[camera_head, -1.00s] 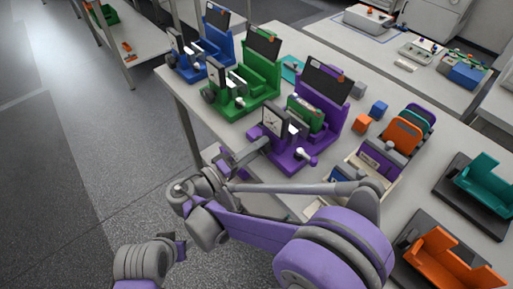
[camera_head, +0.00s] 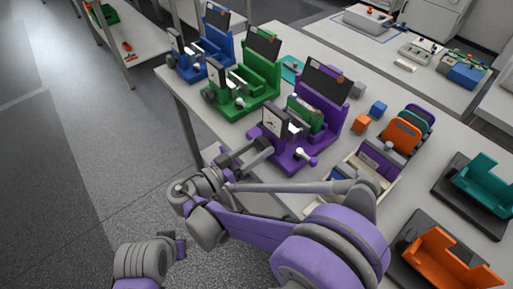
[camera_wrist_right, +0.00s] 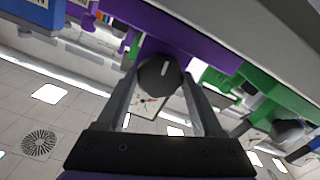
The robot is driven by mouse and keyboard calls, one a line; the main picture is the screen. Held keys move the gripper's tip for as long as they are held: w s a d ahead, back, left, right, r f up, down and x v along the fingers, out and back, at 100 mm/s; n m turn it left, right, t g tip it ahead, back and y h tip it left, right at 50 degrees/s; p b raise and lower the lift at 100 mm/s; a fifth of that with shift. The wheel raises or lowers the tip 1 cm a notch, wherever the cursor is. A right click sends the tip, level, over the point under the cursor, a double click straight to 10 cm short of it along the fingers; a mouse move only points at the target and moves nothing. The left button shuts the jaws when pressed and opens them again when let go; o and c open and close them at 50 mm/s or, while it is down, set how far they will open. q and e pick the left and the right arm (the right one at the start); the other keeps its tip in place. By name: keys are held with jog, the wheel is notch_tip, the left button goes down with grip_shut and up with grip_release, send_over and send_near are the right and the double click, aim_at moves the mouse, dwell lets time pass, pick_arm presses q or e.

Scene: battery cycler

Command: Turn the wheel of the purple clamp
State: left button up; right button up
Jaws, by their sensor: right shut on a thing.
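The purple clamp (camera_head: 290,157) stands at the table's near edge in the head view, with a dial gauge (camera_head: 272,120) and a green piece (camera_head: 303,115) on it. Its dark wheel (camera_wrist_right: 160,76) with a white mark shows in the right wrist view, in front of the clamp's purple body (camera_wrist_right: 185,35). My right gripper (camera_wrist_right: 161,90) has its two fingers on either side of the wheel and is shut on it. In the head view, my right gripper (camera_head: 243,156) reaches the clamp's near-left side, where the wheel is hidden. My left gripper is not in view.
A green clamp (camera_head: 240,95) and a blue clamp (camera_head: 205,62) stand to the left along the same table. Orange (camera_head: 361,123) and blue (camera_head: 378,109) cubes lie right of the purple clamp. Teal (camera_head: 485,185) and orange (camera_head: 450,262) holders stand further right.

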jog(key=m, duration=0.3)
jog(key=shift+m, duration=2.1)
jog(key=o, duration=1.4)
jog(key=shift+c, duration=0.2)
